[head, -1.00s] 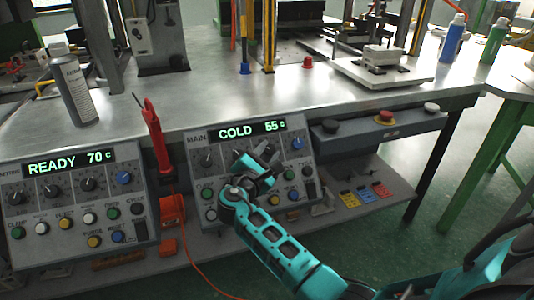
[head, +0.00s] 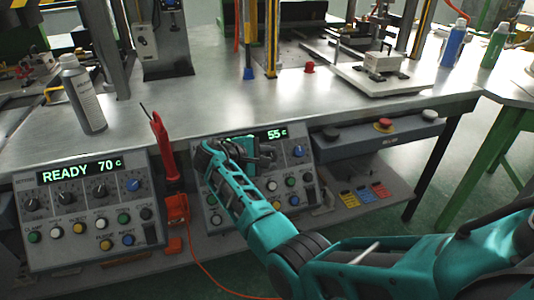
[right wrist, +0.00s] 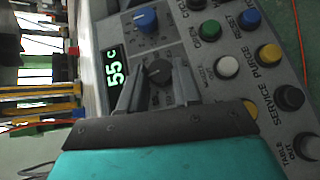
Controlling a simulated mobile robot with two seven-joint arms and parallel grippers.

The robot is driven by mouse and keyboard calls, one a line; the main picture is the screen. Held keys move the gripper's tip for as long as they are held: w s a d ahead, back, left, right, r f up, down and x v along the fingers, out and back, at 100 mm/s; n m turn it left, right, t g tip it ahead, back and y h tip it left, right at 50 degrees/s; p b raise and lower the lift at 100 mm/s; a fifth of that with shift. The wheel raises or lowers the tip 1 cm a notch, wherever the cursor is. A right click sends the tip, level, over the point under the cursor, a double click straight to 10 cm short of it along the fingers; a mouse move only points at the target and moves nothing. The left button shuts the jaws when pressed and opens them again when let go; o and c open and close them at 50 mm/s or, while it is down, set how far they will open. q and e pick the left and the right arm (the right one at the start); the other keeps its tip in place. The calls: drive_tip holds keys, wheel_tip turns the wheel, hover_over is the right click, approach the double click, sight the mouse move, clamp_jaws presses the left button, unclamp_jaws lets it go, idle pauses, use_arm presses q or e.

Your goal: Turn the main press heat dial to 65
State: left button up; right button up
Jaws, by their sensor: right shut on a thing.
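The main press panel (head: 306,171) faces me; its display (head: 277,133) shows 55 C, with its left part hidden behind my gripper. My right gripper (head: 264,154) is at the dial row under that display. In the right wrist view, the gripper (right wrist: 154,82) is shut on a black dial (right wrist: 158,72), one finger on each side of it. This dial sits beside the blue dial (right wrist: 146,20) and near the lit 55 C display (right wrist: 115,70). Its label is not readable. My left gripper is not in view.
A second panel (head: 90,240) at left reads READY 70 C. A red tool (head: 163,150) hangs between the panels. Coloured buttons (right wrist: 228,66) lie close to the fingers. A spray can (head: 83,95) and white plate (head: 375,82) stand on the metal bench (head: 190,105).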

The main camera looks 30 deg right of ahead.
drive_tip(key=shift+r+m+g+y, duration=0.2)
drive_tip(key=shift+m+g+y, duration=0.1)
drive_tip(key=shift+m+g, duration=0.1)
use_arm(q)
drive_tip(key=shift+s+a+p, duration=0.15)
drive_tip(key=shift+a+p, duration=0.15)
drive_tip(key=shift+p, duration=0.1)
use_arm(e)
drive_tip(key=shift+d+m, duration=0.1)
drive_tip(key=shift+m, duration=0.2)
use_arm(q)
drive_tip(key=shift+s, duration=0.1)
use_arm(e)
drive_tip(key=shift+f+y, duration=0.1)
drive_tip(key=shift+y, duration=0.2)
drive_tip(key=o, duration=1.1)
drive_tip(key=shift+c, duration=0.2)
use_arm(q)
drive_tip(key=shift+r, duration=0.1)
